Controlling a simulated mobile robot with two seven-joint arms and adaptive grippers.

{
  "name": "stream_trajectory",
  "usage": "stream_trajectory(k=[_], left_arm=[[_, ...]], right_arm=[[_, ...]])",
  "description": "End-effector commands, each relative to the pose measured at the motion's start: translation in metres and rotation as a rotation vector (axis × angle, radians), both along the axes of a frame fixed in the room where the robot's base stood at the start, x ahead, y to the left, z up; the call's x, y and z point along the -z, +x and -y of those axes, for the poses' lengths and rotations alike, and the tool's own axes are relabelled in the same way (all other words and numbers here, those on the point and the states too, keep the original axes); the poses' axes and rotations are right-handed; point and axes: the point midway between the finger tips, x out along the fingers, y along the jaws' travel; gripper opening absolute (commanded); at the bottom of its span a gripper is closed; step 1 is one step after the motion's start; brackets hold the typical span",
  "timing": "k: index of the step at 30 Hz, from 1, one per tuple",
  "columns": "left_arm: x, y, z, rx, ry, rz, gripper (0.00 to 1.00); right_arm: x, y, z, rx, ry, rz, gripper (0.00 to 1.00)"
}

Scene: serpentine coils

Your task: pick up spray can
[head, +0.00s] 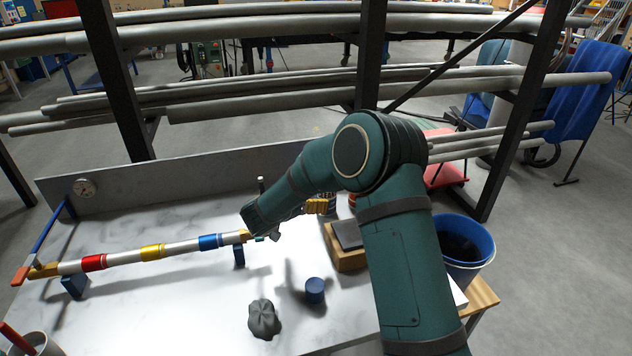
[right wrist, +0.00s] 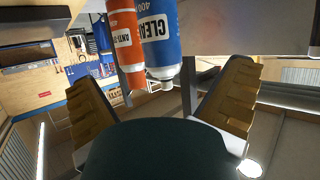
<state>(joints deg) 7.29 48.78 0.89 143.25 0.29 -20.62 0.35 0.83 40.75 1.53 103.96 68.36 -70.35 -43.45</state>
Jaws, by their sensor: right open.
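Two cans show upside down in the right wrist view: an orange can (right wrist: 127,45) with partly readable lettering and a blue can (right wrist: 160,38) marked "CLEA...". They stand side by side beyond my right gripper (right wrist: 160,82), roughly between its lines of reach. Its yellow ribbed fingers are spread wide with nothing between them. I cannot tell which can is meant. My left gripper is not in view.
On the white table (head: 200,315) are a striped rod (head: 125,255) on blue supports, a dark lobed knob (head: 263,319), a blue cylinder (head: 315,290) and a wooden block with a dark top (head: 346,240). A blue bin (head: 466,240) stands right. Pipe racks stand behind.

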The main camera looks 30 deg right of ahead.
Motion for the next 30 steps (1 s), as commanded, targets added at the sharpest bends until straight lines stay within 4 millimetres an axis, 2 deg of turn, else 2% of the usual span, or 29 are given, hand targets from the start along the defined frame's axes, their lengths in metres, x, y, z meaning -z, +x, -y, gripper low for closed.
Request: stream_trajectory(k=[4, 15, 22, 30], left_arm=[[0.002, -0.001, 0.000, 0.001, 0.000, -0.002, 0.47], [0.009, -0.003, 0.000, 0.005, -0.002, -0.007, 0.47], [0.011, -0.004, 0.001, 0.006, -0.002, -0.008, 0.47], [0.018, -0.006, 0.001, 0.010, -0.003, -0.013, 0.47]], right_arm=[[0.006, 0.006, 0.011, 0.003, 0.001, -0.001, 1.00], [0.031, 0.036, 0.060, 0.002, 0.001, 0.000, 1.00], [0.036, 0.044, 0.072, 0.001, 0.000, 0.000, 1.00], [0.052, 0.061, 0.100, 0.001, 0.001, 0.000, 1.00]])
